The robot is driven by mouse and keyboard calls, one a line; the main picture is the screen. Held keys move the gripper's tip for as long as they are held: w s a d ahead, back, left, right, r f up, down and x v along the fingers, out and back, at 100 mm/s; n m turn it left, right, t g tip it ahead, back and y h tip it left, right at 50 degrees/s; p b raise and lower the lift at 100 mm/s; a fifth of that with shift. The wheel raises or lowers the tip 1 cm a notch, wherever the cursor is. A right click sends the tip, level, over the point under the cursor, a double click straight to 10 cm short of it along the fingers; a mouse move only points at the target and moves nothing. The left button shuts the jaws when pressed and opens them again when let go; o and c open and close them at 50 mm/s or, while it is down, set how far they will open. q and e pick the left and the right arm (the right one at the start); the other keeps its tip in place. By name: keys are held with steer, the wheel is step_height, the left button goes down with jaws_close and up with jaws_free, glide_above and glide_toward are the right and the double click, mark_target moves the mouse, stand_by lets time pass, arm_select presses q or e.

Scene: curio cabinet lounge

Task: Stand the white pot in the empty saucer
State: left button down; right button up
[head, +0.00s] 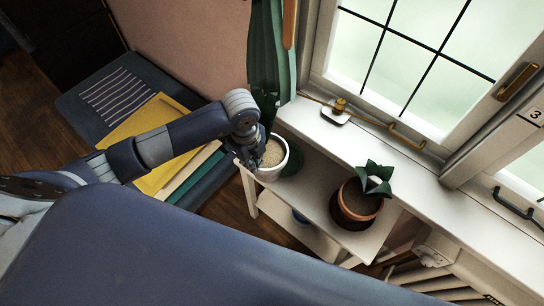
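The white pot (269,172), filled with sandy soil, is near the left end of a white shelf table. A dark green saucer (293,163) shows just right of the pot, partly hidden by it. I see nothing standing in its visible part, and cannot tell whether the pot overlaps it or is only in front. My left gripper (247,157) is at the pot's left rim, touching or very close. Its fingers are small and dark, so I cannot tell whether they are closed on the rim. My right gripper is not in view.
A terracotta pot (361,200) with a green plant stands right on the white table (318,182). The windowsill (325,136) behind holds a small brass item (339,106). A bench (95,98) with a yellow folder (150,120) lies left. Bare tabletop shows between saucer and terracotta pot.

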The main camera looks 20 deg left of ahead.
mark_target(262, 157)
arm_select(q)
steer(key=w+b, duration=0.1)
steer(key=w+d+f, duration=0.1)
steer(key=w+f+b, duration=0.1)
steer(key=w, duration=0.1)
steer(key=shift+w+d+b, duration=0.1)
steer(key=shift+d+b, duration=0.15)
steer(key=shift+b, duration=0.05)
steer(key=w+f+b, duration=0.1)
steer(key=w+d+f+b, duration=0.1)
steer(key=b, duration=0.1)
steer(key=shift+w+f, duration=0.1)
steer(key=shift+w, duration=0.25)
steer(key=shift+w+d+f+b, duration=0.2)
steer(key=shift+w+f+b, duration=0.1)
steer(key=shift+w+b, duration=0.25)
steer(key=shift+s, duration=0.1)
steer(key=c, duration=2.1)
jaws_free()
steer(key=shift+f, duration=0.2)
steer(key=o, duration=0.3)
steer(key=shift+s, duration=0.1)
steer(key=shift+r, duration=0.15)
